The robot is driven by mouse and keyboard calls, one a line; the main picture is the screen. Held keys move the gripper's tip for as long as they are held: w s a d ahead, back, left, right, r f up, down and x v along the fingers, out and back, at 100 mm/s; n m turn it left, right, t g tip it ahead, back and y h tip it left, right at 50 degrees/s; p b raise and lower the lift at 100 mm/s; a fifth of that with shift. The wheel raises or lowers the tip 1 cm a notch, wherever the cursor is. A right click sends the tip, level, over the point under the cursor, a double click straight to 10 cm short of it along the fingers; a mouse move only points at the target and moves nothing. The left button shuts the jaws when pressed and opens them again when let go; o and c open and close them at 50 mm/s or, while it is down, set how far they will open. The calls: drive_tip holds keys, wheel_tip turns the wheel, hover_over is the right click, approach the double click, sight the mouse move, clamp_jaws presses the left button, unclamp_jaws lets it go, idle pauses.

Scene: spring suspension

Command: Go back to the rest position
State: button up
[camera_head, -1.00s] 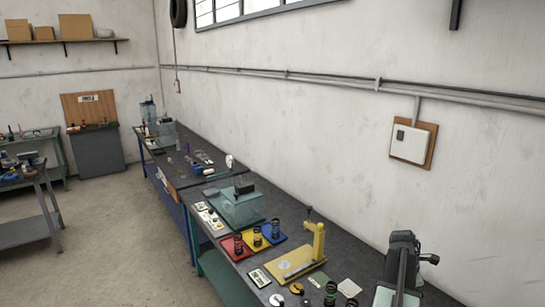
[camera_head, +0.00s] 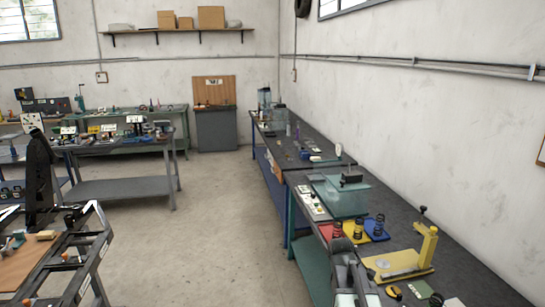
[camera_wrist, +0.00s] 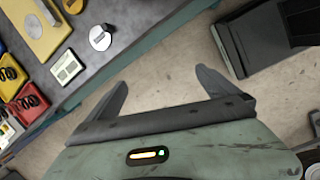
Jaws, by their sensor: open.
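My gripper (camera_wrist: 161,80) is open in the wrist view, with its two fingers apart and nothing between them. It is over the concrete floor just off the front edge of the dark workbench (camera_wrist: 95,60). In the head view part of my arm (camera_head: 347,265) rises at the lower middle, in front of the bench; the fingers cannot be made out there. A yellow stand (camera_head: 425,248) is on the bench, and its yellow base shows in the wrist view (camera_wrist: 38,28). Dark coil springs stand on red, yellow and blue mats or trays beside it.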

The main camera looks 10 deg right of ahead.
drive_tip(key=s+a+f+m+y, duration=0.1)
drive_tip(key=s+a+m, duration=0.1)
drive_tip(key=a+m, duration=0.5)
drive_tip(key=s+a+f+m+y+b, duration=0.1)
drive_tip(key=s+a+m, duration=0.2)
drive_tip(key=a+m, duration=0.4)
drive_tip(key=a, duration=0.3)
drive_tip(key=shift+s+a+f+y, duration=0.15)
drive_tip(key=shift+f+y, duration=0.15)
drive_tip(key=shift+f, duration=0.1)
